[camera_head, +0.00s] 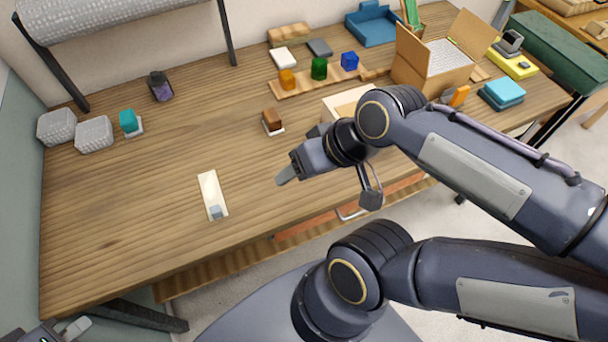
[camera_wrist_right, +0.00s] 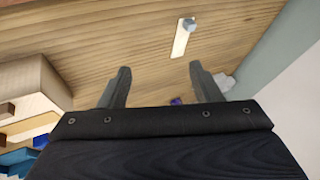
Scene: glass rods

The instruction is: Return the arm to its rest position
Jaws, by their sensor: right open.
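My right arm (camera_head: 465,175) reaches in from the right over the front of the wooden table. Its gripper (camera_head: 285,178) is above the table, to the right of a pale strip (camera_head: 209,186). In the right wrist view the right gripper (camera_wrist_right: 160,66) has its two fingers apart with nothing between them. The strip (camera_wrist_right: 182,42) lies beyond the fingertips there, with a small blue-grey block (camera_wrist_right: 188,25) at one end. My left gripper (camera_head: 55,332) is at the bottom left corner, cut off by the frame edge, so its jaw state is unclear.
A brown block (camera_head: 272,119) and a teal block (camera_head: 129,120) stand on the table (camera_head: 120,220). A wooden rack with coloured blocks (camera_head: 319,68) and an open cardboard box (camera_head: 440,60) are farther back. The table's front left is bare.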

